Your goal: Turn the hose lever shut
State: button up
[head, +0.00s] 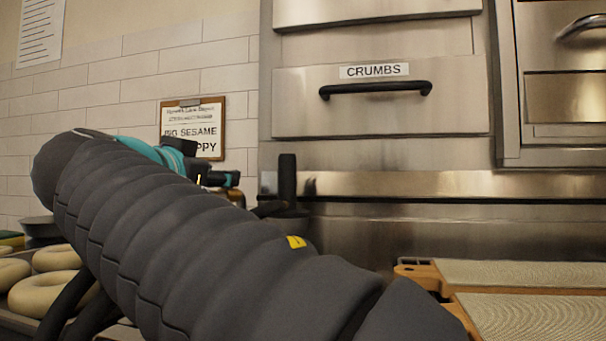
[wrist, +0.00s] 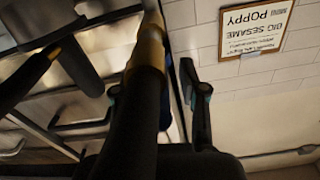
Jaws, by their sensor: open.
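My gripper (wrist: 158,92) is open in the wrist view, its two teal-padded fingers apart. A dark hose-like pipe with a brass collar (wrist: 148,58) passes between the fingers; I cannot tell whether either finger touches it. Left of it are a dark blocky handle (wrist: 78,62) and a dark bar with a small yellow band; I cannot tell for sure which part is the lever. In the head view my gripper (head: 222,184) is mostly hidden behind my arm. A dark upright handle (head: 287,180) stands to its right, its base partly hidden by my arm.
Bagels (head: 45,290) lie on a tray at the lower left. Cloth-covered boards (head: 530,315) are at the lower right. A steel drawer front marked CRUMBS (head: 380,112) is behind. A clipboard sign (head: 207,118) hangs on the tiled wall, also in the wrist view (wrist: 254,32).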

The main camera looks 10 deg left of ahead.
jog(key=shift+w, duration=0.7)
grip_shut()
